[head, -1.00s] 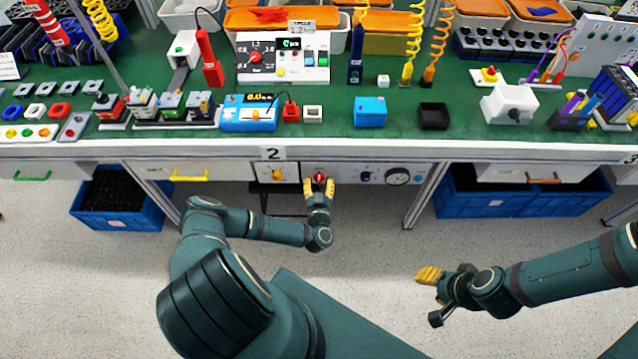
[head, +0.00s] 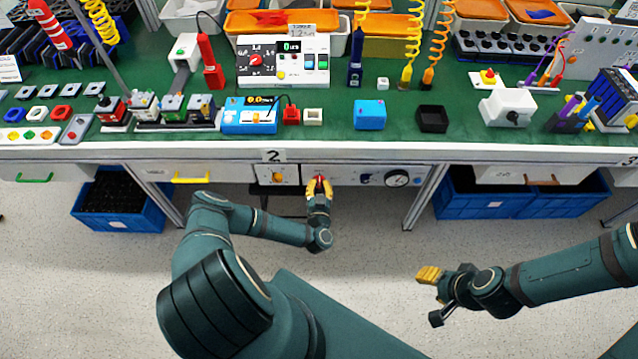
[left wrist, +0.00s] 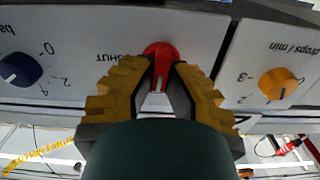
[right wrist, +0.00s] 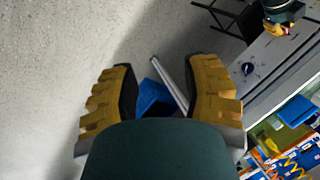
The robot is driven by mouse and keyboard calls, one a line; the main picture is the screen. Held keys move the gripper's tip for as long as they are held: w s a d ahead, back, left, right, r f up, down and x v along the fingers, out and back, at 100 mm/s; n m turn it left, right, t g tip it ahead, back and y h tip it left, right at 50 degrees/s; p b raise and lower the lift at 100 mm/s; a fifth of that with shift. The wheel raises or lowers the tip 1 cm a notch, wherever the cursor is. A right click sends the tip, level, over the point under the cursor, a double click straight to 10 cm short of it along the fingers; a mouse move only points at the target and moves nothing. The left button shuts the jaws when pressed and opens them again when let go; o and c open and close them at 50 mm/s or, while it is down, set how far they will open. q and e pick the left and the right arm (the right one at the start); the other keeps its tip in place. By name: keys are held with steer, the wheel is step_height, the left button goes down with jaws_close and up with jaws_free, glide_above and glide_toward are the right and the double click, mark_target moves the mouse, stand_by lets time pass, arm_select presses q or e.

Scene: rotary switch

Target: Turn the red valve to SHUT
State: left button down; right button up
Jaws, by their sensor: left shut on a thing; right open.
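The red valve (head: 319,181) is a small knob on the front panel below the bench edge. In the left wrist view the red valve (left wrist: 160,58) has a white pointer mark, and the upside-down word SHUT is printed to its left. The mark points down in that picture, not at the word. My left gripper (head: 319,187) has its yellow fingers closed on both sides of the knob; its fingers also show in the left wrist view (left wrist: 160,85). My right gripper (head: 429,275) is open and empty, away from the panel, over the floor.
On the same panel, a yellow-orange knob (head: 277,177) sits left of the valve; a blue knob (head: 366,179) and a round gauge (head: 397,178) sit right. Blue crates (head: 120,200) stand under the bench. The green bench top (head: 400,110) above holds many devices. The floor in front is clear.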

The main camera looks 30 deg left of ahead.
arm_select(q)
steer(key=m+p, duration=0.2)
steer(key=m, duration=0.1)
steer(key=shift+w+r+p, duration=0.2)
steer(key=shift+r+p, duration=0.1)
steer(key=shift+p, duration=0.1)
steer(key=m+p, duration=0.2)
steer(key=m, duration=0.2)
steer(key=shift+d+f+m, duration=0.1)
steer(key=shift+f+m, duration=0.05)
steer(key=shift+m, duration=0.25)
steer(key=shift+m+p, duration=0.35)
steer(key=shift+m, duration=0.55)
steer(key=m, duration=0.2)
steer(key=shift+f+m, duration=0.15)
steer(key=shift+m, duration=0.15)
steer(key=shift+f+m, duration=0.1)
steer(key=shift+m, duration=2.2)
arm_select(e)
steer(key=shift+t, duration=0.3)
steer(key=shift+w+d+r, duration=0.1)
steer(key=shift+w+r, duration=0.2)
steer(key=shift+r, duration=0.65)
steer(key=shift+w+d+r, duration=0.1)
steer(key=shift+w+r, duration=0.2)
steer(key=shift+r, duration=0.65)
steer(key=shift+w+r, duration=0.3)
steer(key=shift+r, duration=0.65)
